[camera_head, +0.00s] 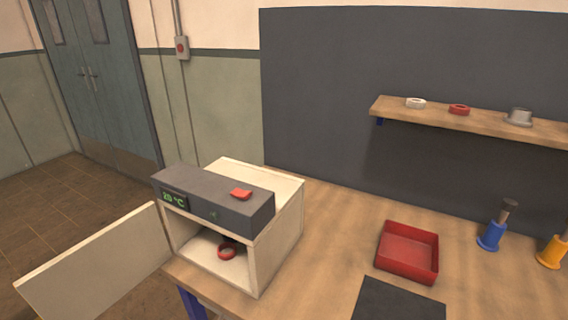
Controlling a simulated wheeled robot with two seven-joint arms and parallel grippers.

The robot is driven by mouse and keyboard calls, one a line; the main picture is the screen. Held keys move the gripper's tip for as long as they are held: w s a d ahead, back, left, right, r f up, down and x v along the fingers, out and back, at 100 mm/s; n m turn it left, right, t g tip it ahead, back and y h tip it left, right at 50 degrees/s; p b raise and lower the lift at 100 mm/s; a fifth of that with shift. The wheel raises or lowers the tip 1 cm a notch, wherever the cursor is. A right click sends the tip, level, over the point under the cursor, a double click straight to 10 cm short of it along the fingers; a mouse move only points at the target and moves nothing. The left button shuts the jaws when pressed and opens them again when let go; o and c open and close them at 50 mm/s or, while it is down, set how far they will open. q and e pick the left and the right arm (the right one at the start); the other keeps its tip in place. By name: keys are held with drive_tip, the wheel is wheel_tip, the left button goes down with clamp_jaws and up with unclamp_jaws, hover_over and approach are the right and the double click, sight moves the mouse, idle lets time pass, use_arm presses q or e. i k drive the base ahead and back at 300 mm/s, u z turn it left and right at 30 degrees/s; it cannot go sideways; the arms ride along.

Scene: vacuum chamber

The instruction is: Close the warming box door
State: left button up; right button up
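The warming box (279,241) stands at the left end of the workbench, cream-coloured with a dark control panel (232,207) and a green temperature display on top. Its door (98,265) is a flat cream panel, swung wide open to the left and out past the bench edge. The box's front is open, and a red ring (227,252) lies inside on the floor of the box. A small red object (241,194) sits on top of the control panel. Neither of my grippers is in view.
A red tray (408,268) and a dark mat (398,301) lie on the bench to the right. Blue (491,236) and yellow (553,252) stands are farther right. A wall shelf (470,122) holds small parts. Open floor (60,215) lies left of the bench.

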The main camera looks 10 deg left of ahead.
sight(83, 280)
drive_tip(key=k, duration=1.2)
drive_tip(key=i, duration=0.75)
drive_tip(key=u, duration=0.5)
